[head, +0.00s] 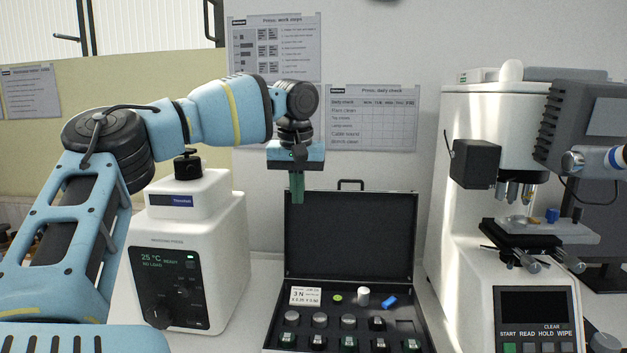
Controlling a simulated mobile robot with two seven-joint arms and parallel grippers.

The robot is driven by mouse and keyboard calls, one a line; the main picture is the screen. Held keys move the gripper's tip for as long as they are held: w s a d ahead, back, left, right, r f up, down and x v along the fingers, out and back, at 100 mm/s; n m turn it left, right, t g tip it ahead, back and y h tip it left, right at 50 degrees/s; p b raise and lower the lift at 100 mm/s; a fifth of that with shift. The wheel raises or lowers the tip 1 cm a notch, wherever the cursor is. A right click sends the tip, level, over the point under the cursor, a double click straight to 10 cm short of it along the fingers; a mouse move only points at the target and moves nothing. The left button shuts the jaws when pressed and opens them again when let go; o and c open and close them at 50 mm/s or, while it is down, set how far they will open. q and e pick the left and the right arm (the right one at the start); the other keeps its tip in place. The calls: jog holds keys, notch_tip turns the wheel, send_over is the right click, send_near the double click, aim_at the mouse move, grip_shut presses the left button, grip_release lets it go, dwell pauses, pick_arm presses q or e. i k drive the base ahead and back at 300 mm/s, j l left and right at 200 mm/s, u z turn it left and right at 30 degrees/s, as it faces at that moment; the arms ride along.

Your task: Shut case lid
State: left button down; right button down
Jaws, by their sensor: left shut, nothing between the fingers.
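The case (277,337) is black and lies on the table in front of the wall. Its lid (349,237) stands open and upright at the back, with a handle (350,184) on its top edge. Inside the case are several round grey pieces, several small dark and green pieces, a white card, a white cylinder and a blue piece. My left gripper (297,200) hangs fingers down, shut and empty, at the upper left corner of the lid. I cannot tell whether it touches the lid. My right gripper is not in view.
A white mounting press (190,245) stands left of the case. A white hardness tester (470,270) with a stage (520,232) stands close on the right. Paper sheets (372,118) hang on the wall behind. Free table shows only narrowly beside the case.

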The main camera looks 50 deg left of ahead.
aim_at(362, 234)
jog(key=i+j, duration=0.25)
jog(key=j, duration=0.2)
jog(key=i+j, duration=0.25)
jog(key=j, duration=0.15)
jog(key=i+j, duration=0.25)
jog(key=j, duration=0.2)
